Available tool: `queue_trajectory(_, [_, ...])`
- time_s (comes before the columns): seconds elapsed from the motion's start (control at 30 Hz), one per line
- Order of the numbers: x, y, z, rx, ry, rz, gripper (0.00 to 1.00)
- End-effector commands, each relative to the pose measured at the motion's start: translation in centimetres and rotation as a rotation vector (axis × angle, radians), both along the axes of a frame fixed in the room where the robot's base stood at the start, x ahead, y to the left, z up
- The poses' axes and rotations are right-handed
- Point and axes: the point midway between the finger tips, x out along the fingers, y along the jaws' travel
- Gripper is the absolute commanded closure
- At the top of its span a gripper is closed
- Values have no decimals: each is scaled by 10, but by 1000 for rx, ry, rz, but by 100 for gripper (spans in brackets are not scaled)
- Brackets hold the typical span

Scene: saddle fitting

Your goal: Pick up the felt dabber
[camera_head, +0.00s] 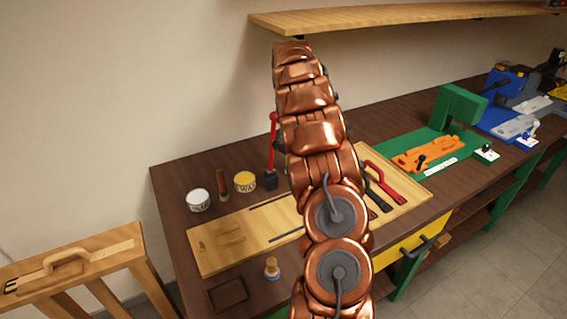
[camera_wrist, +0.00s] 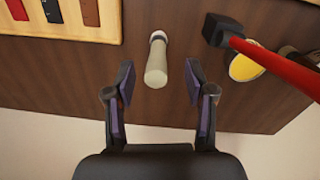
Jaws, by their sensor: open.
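The felt dabber appears to be the pale cream cylinder (camera_wrist: 156,65) with a whitish, pinkish-ringed far end, on the dark wooden bench in the wrist view. I cannot tell for sure whether it stands or lies. My gripper (camera_wrist: 158,78) is open, with one dark finger on each side of the cylinder in the picture and visible gaps on both sides. Nothing is held. In the head view my copper arm rises over the bench and hides the gripper; I cannot make out the dabber there.
A red-stemmed tool with a black base (camera_wrist: 222,30) stands close to the right finger, near a yellow tin (camera_head: 245,182). A wooden tray (camera_wrist: 85,38) with coloured strips lies at upper left. The wall is behind the bench; a shelf (camera_head: 400,20) hangs above.

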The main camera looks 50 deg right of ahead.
Motion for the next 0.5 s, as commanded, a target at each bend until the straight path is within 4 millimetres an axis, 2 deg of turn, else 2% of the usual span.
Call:
queue_trajectory(0.17, [6, -5, -4, 0, -16, -16, 46])
queue_trajectory(0.5, [7, -7, -30, -1, -17, -15, 46])
